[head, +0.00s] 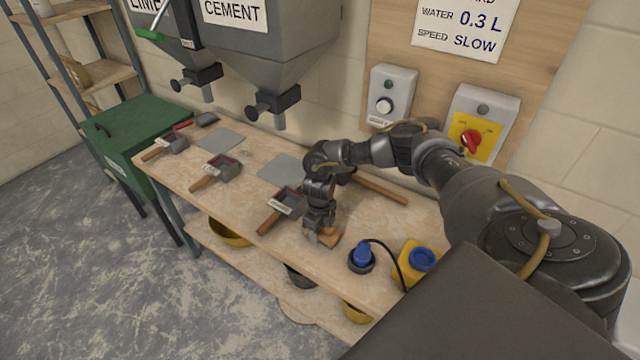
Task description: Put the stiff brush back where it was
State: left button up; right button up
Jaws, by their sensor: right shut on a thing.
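My right gripper (319,230) reaches down over the front part of the bench and is shut on a small wooden piece, which looks like the stiff brush (331,239). The brush is at or just above the bench top (300,258); I cannot tell if it touches. Its bristles are hidden. My left gripper is out of view.
Several wooden-handled scoops, one of them here (282,207), lie left of my gripper. A wooden handle (380,187) lies behind it. A blue knob-like thing (362,256) and a yellow box (412,262) stand to the right. Hopper outlets (272,103) hang over the back.

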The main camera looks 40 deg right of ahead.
jog(key=shift+f, duration=0.15)
jog(key=o, duration=1)
jog(key=shift+r, duration=0.7)
notch_tip(320, 180, up, 10)
jog(key=b, duration=0.2)
jog(key=shift+f+b, duration=0.15)
jog(key=shift+b, duration=0.2)
jog(key=shift+r, duration=0.65)
